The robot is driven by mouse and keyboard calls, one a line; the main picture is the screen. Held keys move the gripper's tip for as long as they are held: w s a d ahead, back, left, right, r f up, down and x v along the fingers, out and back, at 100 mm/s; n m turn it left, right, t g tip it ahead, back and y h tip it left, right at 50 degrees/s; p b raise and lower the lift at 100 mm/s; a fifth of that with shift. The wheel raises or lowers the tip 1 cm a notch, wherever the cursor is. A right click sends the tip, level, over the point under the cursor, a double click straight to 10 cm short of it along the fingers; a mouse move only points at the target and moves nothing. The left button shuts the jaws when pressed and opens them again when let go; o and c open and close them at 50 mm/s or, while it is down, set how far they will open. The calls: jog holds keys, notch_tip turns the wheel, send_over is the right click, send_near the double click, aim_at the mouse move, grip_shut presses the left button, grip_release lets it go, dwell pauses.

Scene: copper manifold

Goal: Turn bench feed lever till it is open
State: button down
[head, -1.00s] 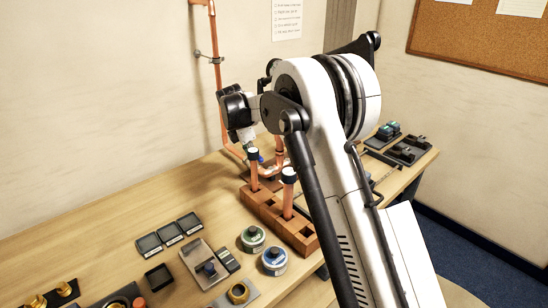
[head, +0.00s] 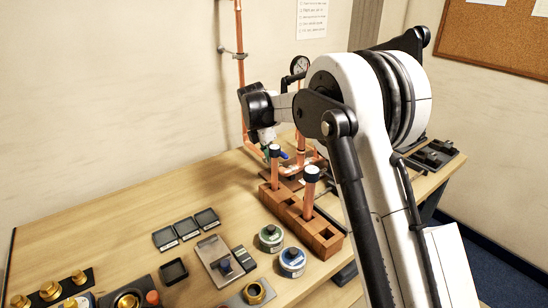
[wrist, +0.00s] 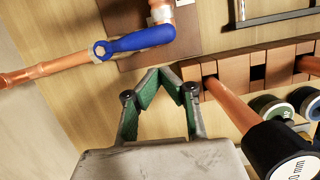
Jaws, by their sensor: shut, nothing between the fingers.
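The blue feed lever (wrist: 140,40) sits on a copper pipe (wrist: 45,70) in the wrist view. Its pivot is at the handle's left end and the handle points right, roughly along the pipe's line. In the head view only a small blue part (head: 284,155) shows behind the upright tubes. My gripper (wrist: 160,72) is shut and empty, its green-padded fingertips meeting just below the lever in the wrist picture. A gap shows between tips and handle; the height difference is hard to judge. In the head view my gripper is partly hidden near a capped tube (head: 276,165).
A wooden block (head: 318,238) holds upright copper tubes with dark caps close to my gripper; one tube (wrist: 232,104) shows large at right in the wrist view. A gauge (head: 300,65) stands behind. Tins, trays and brass fittings lie at the front; the bench's left is clear.

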jog(key=s+a+v, duration=0.1)
jog(key=v, duration=0.9)
jog(key=s+d+r+m+t, duration=0.1)
jog(key=s+d+r+m, duration=0.1)
jog(key=s+d+m, duration=0.2)
jog(key=s+d+r+m+y, duration=0.1)
jog(key=s+d+r+m, duration=0.2)
jog(key=s, duration=0.7)
jog(key=s+d+r+m+t+b, duration=0.1)
jog(key=s+d+r+m, duration=0.2)
jog(key=s+d, duration=0.4)
jog(key=shift+d+r+m+t+y, duration=0.1)
jog(key=shift+m+t+y, duration=0.1)
jog(key=shift+m, duration=0.25)
jog(key=shift+r+m+t+y, duration=0.1)
jog(key=shift+r+m+y, duration=0.1)
jog(key=shift+m, duration=0.25)
jog(key=s+d+f+m+t, duration=0.1)
jog(key=s+d+f+m, duration=0.1)
jog(key=s, duration=0.5)
jog(key=s+d+f+m+t, duration=0.1)
jog(key=s+d+f+m, duration=0.1)
jog(key=s+f+m, duration=0.2)
jog(key=s+d+f+m+t, duration=0.1)
jog(key=s+f+m, duration=0.3)
jog(key=s, duration=0.7)
jog(key=shift+d+m+y+b, duration=0.3)
jog(key=shift+d+m, duration=0.5)
jog(key=shift+m, duration=0.3)
